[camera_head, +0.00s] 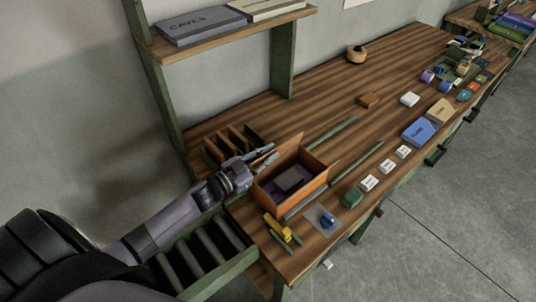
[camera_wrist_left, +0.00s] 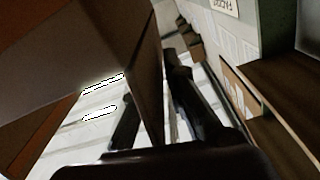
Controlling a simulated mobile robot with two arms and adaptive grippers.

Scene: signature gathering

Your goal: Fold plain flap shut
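An open orange-brown box (camera_head: 285,202) sits on the workbench, with a dark block (camera_head: 290,179) on a purple layer inside. A flap stands up at its back left (camera_head: 290,145) and another panel slants outward at its right (camera_head: 327,169). I cannot tell which flap is the plain one. My left gripper (camera_head: 270,155) is at the box's back left side, its fingers apart. In the left wrist view a large brown panel (camera_wrist_left: 90,55) fills the left, close to the spread fingers (camera_wrist_left: 152,105); I cannot tell whether they touch it. My right gripper is not in view.
A wooden divider rack (camera_head: 231,142) stands just behind my left gripper. A yellow tool (camera_head: 280,230), a blue item on a pad (camera_head: 322,218) and a green block (camera_head: 352,198) lie near the front edge. A shelf (camera_head: 230,32) hangs over the back left.

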